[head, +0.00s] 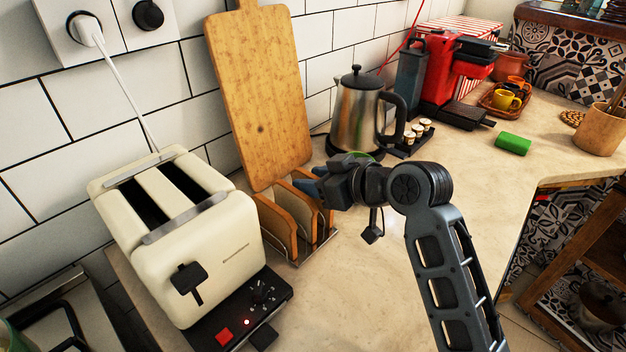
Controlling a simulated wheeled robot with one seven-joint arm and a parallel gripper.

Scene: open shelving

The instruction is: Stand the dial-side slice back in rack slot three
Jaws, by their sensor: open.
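A cream toaster (195,235) stands at the left with its lever, dial (262,292) and red button facing front. Its two slots look dark, with no slice showing above them. A wire toast rack (300,257) stands to the right of the toaster. Brown-crusted slices stand upright in it, a nearer-left slice (277,222) and another slice (300,207) beside it. My gripper (309,183) is open at the rack's far right end, its blue fingertips close to the slices. Whether it touches one, and which slot is which, I cannot tell.
A wooden board (260,95) leans on the tiled wall behind the rack. A steel kettle (362,110) and a small pod tray (415,137) stand behind my gripper.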

